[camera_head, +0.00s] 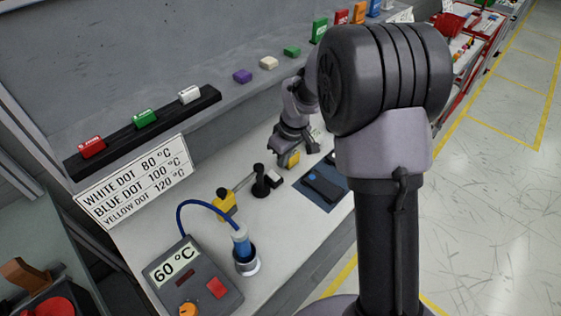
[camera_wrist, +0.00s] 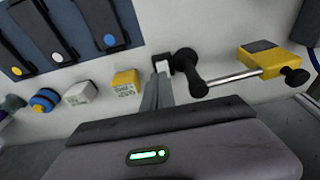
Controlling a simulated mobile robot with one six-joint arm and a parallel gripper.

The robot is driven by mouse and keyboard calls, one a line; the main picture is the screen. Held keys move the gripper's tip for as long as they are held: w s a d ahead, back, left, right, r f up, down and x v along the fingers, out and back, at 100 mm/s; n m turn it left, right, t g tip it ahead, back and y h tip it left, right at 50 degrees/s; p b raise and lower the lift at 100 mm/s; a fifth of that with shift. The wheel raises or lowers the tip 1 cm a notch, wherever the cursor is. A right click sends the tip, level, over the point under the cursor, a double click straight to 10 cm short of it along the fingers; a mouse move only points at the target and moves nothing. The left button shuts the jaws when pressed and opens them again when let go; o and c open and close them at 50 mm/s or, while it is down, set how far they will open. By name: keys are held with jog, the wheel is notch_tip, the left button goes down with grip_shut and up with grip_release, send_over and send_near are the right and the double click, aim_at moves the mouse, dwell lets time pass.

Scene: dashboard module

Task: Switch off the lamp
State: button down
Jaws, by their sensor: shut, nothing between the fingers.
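I cannot make out a clear lamp in either view. A black stand (camera_head: 262,182) on the bench carries a silver rod that runs to a yellow block (camera_head: 225,204). The stand (camera_wrist: 187,72), rod and yellow block (camera_wrist: 270,59) also show in the wrist view. A small white-faced piece (camera_wrist: 162,65) sits beside the stand. My gripper (camera_head: 284,149) is above the bench, right of the stand in the head view. In the wrist view my gripper (camera_wrist: 160,76) is shut and empty. Its tips appear close to the white-faced piece; contact is unclear.
A grey heating unit (camera_head: 195,285) reads 60 °C, with a blue-handled tool (camera_head: 241,243) in a holder. A dark blue mat (camera_wrist: 32,58) holds black modules with coloured dots. Small yellow (camera_wrist: 126,83) and white (camera_wrist: 79,93) blocks stand nearby. A black rack (camera_head: 150,130) lines the back.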

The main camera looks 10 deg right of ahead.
jog(key=s+d+r+p, duration=0.1)
jog(key=s+r, duration=0.2)
jog(key=r, duration=0.2)
jog(key=shift+d+r, duration=0.2)
jog(key=shift+d, duration=0.05)
jog(key=s+a+r+m+t+b, duration=0.1)
jog(key=s+r+m+b, duration=0.1)
jog(key=s, duration=0.6)
jog(key=s+a+r+m+t+b, duration=0.1)
jog(key=s+a+r+m+b, duration=0.1)
jog(key=s+m, duration=0.3)
jog(key=s+a+r+m+t+b, duration=0.1)
jog(key=s+r+m, duration=0.3)
jog(key=s, duration=0.8)
jog(key=shift+a+t+y+b, duration=0.3)
jog(key=shift+a+t+b, duration=0.15)
jog(key=shift+b, duration=0.45)
jog(key=shift+s, duration=0.1)
